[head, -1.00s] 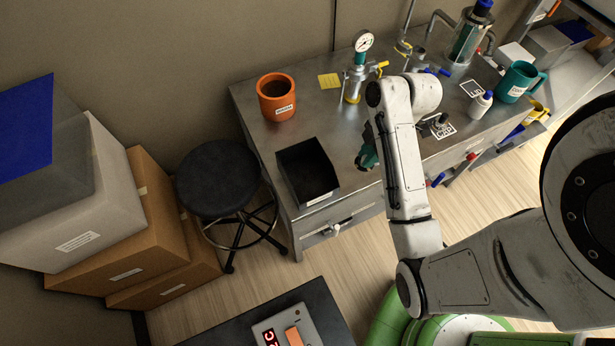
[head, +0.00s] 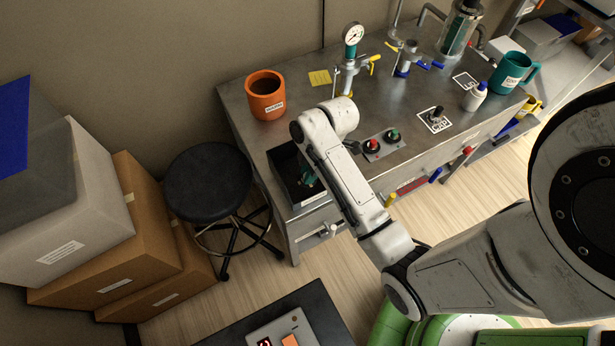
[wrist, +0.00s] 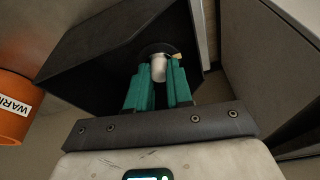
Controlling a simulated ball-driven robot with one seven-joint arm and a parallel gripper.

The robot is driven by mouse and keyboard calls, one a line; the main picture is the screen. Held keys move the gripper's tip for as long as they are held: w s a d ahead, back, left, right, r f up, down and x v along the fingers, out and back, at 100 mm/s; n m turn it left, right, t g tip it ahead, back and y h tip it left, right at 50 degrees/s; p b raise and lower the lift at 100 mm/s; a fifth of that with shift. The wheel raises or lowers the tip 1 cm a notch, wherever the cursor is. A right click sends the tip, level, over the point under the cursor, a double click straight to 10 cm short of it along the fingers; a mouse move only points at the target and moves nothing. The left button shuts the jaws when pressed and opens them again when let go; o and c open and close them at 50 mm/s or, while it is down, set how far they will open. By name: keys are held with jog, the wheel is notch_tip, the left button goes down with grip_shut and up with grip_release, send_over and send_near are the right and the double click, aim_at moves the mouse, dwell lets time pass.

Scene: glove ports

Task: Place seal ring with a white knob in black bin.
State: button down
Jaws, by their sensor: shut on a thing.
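My gripper (wrist: 160,80) has teal fingers shut on the white knob (wrist: 159,67) of the seal ring. The ring itself (wrist: 153,49) shows as a dark disc just beyond the fingertips, partly hidden by them. The black bin (wrist: 90,65) surrounds this spot in the wrist view, with the ring over its dark inside; I cannot tell whether the ring touches the floor. In the head view the bin (head: 281,160) stands at the table's near left corner, and my gripper (head: 309,177) is over its right part, mostly covered by my arm.
A gauge (head: 353,33) on a fitting, a red and green button panel (head: 383,144) and a lever plate (head: 435,119) are to the right. A black stool (head: 208,182) stands left of the table.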

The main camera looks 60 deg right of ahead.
jog(key=shift+p+x, duration=0.3)
jog(key=shift+x, duration=1.5)
jog(key=shift+s+d+f, duration=0.15)
jog(key=shift+d, duration=0.05)
jog(key=c, duration=1)
grip_release()
jog(key=v, duration=1.2)
jog(key=shift+s+a+f+m+g+h, duration=0.2)
jog(key=shift+s+a+f+m+h, duration=0.2)
jog(key=shift+s+a+m, duration=1.4)
jog(key=shift+s+a+f+m+g+h, duration=0.2)
jog(key=shift+s+a+f+m+h, duration=0.2)
jog(key=shift+s+a+m, duration=1.4)
jog(key=shift+s+a+f+m+g+h, duration=0.3)
jog(key=shift+s+a+m, duration=0.75)
jog(key=shift+a, duration=1.5)
